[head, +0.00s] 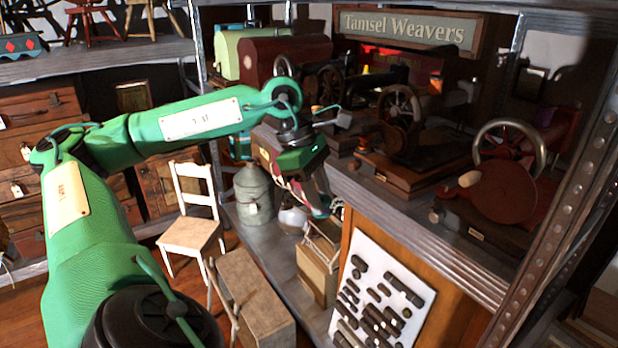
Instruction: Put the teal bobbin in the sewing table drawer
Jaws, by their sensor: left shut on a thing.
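My left gripper (321,203) hangs from my green arm, pointing down, in front of the shelf unit in the middle of the picture. It is shut on a small teal thing at its fingertips that looks like the teal bobbin, mostly hidden by the fingers. Several old sewing machines stand on the shelf at the right, one with a spoked handwheel (400,107) on a wooden base. I cannot make out an open sewing table drawer. My right gripper is not in view.
A white chair (193,232) and a small wooden table (252,290) stand lower left. A grey milk can (253,190) and a wooden box (317,273) stand on the lower shelf. A white board of dark pieces (381,297) leans below the gripper. A metal post (560,190) borders the right.

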